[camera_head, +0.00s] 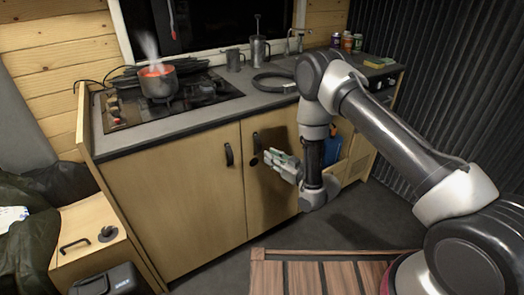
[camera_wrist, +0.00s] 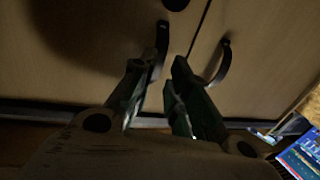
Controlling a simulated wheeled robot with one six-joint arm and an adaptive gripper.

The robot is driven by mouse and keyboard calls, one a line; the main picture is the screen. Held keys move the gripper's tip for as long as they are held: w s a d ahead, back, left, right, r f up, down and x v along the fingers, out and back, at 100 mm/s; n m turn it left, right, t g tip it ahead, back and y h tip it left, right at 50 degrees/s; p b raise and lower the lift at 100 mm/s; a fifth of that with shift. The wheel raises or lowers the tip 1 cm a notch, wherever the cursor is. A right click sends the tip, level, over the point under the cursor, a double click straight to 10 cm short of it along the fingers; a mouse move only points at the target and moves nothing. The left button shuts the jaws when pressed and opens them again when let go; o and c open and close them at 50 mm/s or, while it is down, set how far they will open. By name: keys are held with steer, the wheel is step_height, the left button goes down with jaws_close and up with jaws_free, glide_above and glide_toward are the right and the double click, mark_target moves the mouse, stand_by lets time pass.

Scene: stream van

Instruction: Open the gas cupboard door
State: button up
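Two light wooden cupboard doors stand side by side under the counter, the left door (camera_head: 180,205) and the right door (camera_head: 262,200). I cannot tell which is the gas cupboard. Both look closed. The left door has a dark curved handle (camera_head: 229,154), and the right door has another (camera_head: 256,143). My gripper (camera_head: 270,158) is in front of the right door, close to its handle. In the wrist view my gripper (camera_wrist: 158,78) has its fingers apart. One dark handle (camera_wrist: 160,48) shows near and between the fingertips; another (camera_wrist: 218,62) is right of them. Contact is unclear.
A steaming pot (camera_head: 157,82) sits on the hob (camera_head: 170,103) above. A wooden slatted surface (camera_head: 325,272) lies low in front. A box with a handle (camera_head: 85,240) and a black case (camera_head: 110,282) are at the left. Dark floor (camera_head: 365,215) shows at the right.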

mark_target(259, 152)
steer(key=shift+t, duration=0.3)
steer(key=x, duration=0.5)
steer(key=r+x, duration=0.1)
steer(key=x, duration=0.1)
steer(key=shift+w+a, duration=0.3)
jaws_close()
